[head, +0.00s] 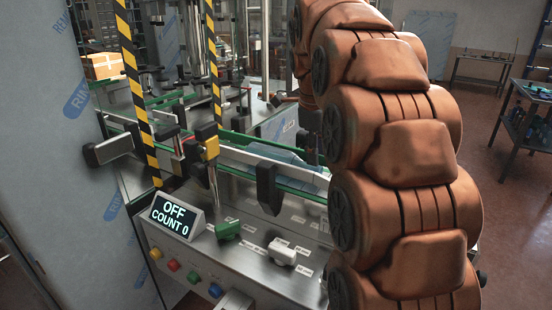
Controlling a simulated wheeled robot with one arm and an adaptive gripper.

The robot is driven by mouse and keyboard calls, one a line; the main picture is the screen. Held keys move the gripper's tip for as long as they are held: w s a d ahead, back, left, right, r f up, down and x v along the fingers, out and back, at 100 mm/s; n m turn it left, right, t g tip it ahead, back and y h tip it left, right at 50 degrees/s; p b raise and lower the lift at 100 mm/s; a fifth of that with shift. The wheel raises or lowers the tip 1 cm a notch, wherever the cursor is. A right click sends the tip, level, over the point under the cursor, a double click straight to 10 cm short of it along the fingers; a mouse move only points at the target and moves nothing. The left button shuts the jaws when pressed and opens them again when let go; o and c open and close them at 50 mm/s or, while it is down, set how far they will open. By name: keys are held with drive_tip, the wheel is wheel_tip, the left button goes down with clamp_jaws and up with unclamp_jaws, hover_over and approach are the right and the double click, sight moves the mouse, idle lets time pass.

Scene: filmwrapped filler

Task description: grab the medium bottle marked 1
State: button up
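I cannot make out a medium bottle marked 1 in the head view. A pale blue translucent shape (288,157) lies along the conveyor, partly behind my arm; I cannot tell what it is. My copper-coloured arm fills the right centre and hides part of the machine. Dark parts (310,143) at the arm's left edge may belong to my gripper, but its fingers are not clear. I cannot tell whether it is open or holds anything.
The filler's steel deck carries a display (176,217) reading OFF, COUNT 0, a green fitting (228,229), a white fitting (283,252) and small labels. Yellow-black striped posts (133,85) stand at left. A cardboard box (102,66) sits behind. Open floor (505,185) lies right.

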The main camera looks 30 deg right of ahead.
drive_tip(key=shift+s+p+x, duration=0.15)
drive_tip(key=shift+p+x, duration=0.15)
drive_tip(key=shift+x, duration=0.9)
drive_tip(key=shift+s+p+x, duration=0.1)
drive_tip(key=shift+p+x, duration=0.2)
drive_tip(key=shift+x, duration=0.95)
drive_tip(key=shift+d, duration=0.1)
clamp_jaws()
